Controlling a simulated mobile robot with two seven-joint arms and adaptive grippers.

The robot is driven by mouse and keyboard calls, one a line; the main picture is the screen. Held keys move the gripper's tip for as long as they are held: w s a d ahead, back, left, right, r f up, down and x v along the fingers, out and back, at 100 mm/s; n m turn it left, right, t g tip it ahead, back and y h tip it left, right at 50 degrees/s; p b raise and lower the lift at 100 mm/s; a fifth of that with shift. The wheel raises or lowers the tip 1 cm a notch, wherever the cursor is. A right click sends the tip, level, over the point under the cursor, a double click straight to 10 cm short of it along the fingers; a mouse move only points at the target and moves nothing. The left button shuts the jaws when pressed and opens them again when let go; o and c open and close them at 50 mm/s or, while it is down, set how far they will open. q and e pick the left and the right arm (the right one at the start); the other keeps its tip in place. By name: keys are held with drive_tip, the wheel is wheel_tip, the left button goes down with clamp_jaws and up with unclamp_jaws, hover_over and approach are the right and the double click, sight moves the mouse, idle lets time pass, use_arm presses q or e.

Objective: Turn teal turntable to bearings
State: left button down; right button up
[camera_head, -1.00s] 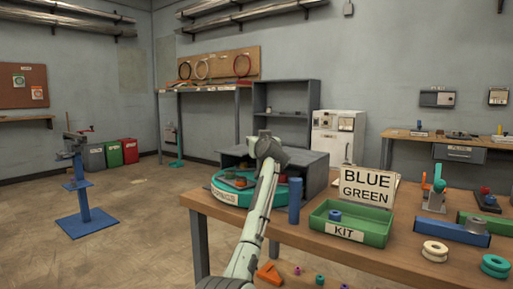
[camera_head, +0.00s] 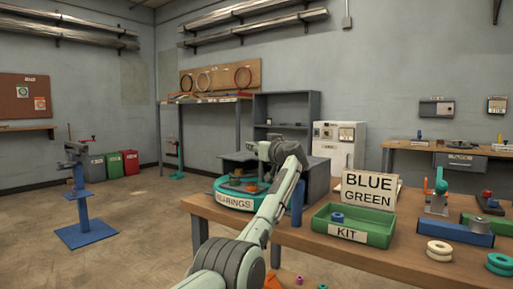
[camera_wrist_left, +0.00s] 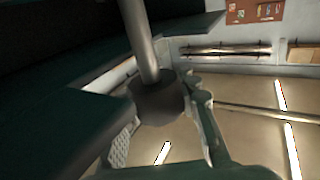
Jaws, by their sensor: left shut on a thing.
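The teal turntable (camera_head: 232,201) stands on the left end of the wooden workbench, partly inside a grey housing. A label on its front rim reads in part "RINGS", the rest unclear. Several small parts, among them orange and green ones, sit on it. My left arm reaches over from the front, and its gripper (camera_head: 262,152) is above the turntable. In the left wrist view the gripper (camera_wrist_left: 162,105) is shut on a dark round knob (camera_wrist_left: 158,98) on a grey metal post (camera_wrist_left: 138,40). My arm hides the turntable's right side. My right gripper is not in view.
The grey housing (camera_head: 318,178) stands close behind and right of the turntable. A blue cylinder (camera_head: 297,203) is beside my forearm. A green kit tray (camera_head: 376,232) and a "BLUE GREEN" sign (camera_head: 368,190) stand further right. Open floor lies left of the bench.

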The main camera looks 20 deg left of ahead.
use_arm(q)
drive_tip(key=shift+f, duration=0.1)
idle(0.4)
drive_tip(key=c, duration=1.1)
unclamp_jaws()
drive_tip(key=shift+v, duration=3.75)
